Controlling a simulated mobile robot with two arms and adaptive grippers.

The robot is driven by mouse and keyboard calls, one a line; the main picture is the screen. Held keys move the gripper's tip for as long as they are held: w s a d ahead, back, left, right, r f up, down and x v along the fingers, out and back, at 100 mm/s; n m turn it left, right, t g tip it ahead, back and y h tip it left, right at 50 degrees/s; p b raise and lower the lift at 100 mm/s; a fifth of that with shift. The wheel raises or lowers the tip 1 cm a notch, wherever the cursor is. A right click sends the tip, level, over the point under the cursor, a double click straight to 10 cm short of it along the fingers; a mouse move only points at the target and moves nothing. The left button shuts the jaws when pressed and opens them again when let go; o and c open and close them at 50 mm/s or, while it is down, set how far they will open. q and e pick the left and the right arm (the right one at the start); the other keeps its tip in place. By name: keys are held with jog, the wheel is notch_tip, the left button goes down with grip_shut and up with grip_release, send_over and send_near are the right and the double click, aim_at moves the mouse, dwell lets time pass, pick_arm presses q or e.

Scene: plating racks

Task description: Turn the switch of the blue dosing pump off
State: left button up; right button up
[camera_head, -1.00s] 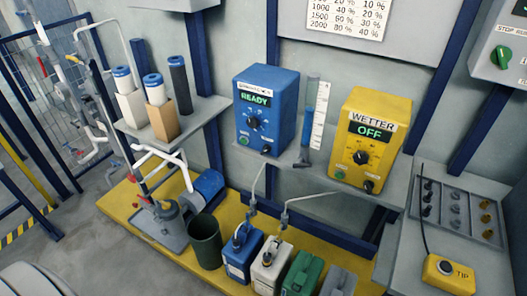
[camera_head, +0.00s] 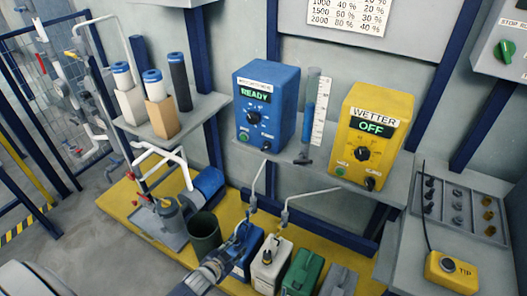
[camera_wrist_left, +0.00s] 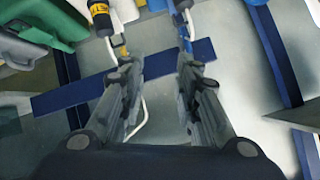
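The blue dosing pump (camera_head: 267,85) stands on the wall shelf in the head view. Its display (camera_head: 255,91) reads READY in green. A black dial (camera_head: 252,117) is on its front, with a small green button (camera_head: 243,135) and a small dark knob (camera_head: 266,147) below; the switch position is too small to read. My left gripper (camera_head: 236,248) is low in the head view, in front of the blue canister and well below the pump. In the left wrist view the left gripper (camera_wrist_left: 154,45) is open, with nothing between its fingers. My right gripper is not in view.
The yellow WETTER pump (camera_head: 373,120), showing OFF, stands right of the blue pump. A measuring cylinder (camera_head: 309,112) stands between them. Thin hoses rise from the blue canister (camera_head: 247,250) and the white canister (camera_head: 268,270). A dark bin (camera_head: 204,232) stands left of them.

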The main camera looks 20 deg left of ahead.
pick_arm(q)
jog(key=w+r+m+t, duration=0.1)
jog(key=w+r+t, duration=0.1)
jog(key=w+r, duration=0.35)
jog(key=w+r+m+t, duration=0.1)
jog(key=w+r+t, duration=0.15)
jog(key=r, duration=0.65)
jog(key=m+t+h, duration=0.1)
jog(key=t+h, duration=0.1)
send_near(265, 149)
jog(key=shift+y, duration=0.3)
jog(key=w, duration=0.6)
jog(key=w+d, duration=0.1)
jog(key=w, duration=0.2)
jog(key=shift+w, duration=0.1)
grip_shut()
